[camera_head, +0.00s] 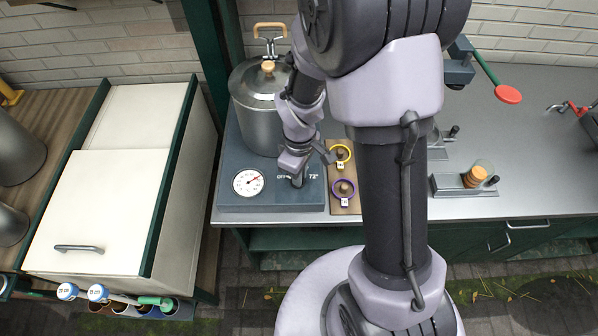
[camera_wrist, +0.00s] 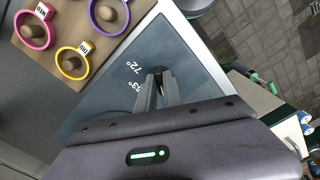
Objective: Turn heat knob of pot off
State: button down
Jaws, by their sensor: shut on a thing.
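The lidded metal pot (camera_head: 262,105) stands on a blue-grey heater base (camera_head: 240,207). My gripper (camera_head: 297,180) is at the front of the base, right of the dial, beside the "72°" marking. In the wrist view my gripper (camera_wrist: 158,90) points down at the base (camera_wrist: 190,55), with its two fingers close together. They are shut on the heat knob (camera_wrist: 158,71), which is mostly hidden between the fingertips. The markings 72° and 63° show beside the fingers.
A wooden board (camera_head: 345,200) with yellow and purple rings on pegs lies just right of the base; a pink ring (camera_wrist: 34,30) also shows in the wrist view. A white chest (camera_head: 100,215) stands at the left. The counter (camera_head: 530,150) has free room at the right.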

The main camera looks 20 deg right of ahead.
jog(key=shift+n, duration=0.6)
jog(key=c, duration=1.5)
grip_release()
jog(key=shift+r, duration=0.15)
notch_tip(320, 180, up, 17)
jog(key=p, duration=0.5)
jog(key=shift+r+p, duration=0.1)
jog(key=shift+p, duration=0.3)
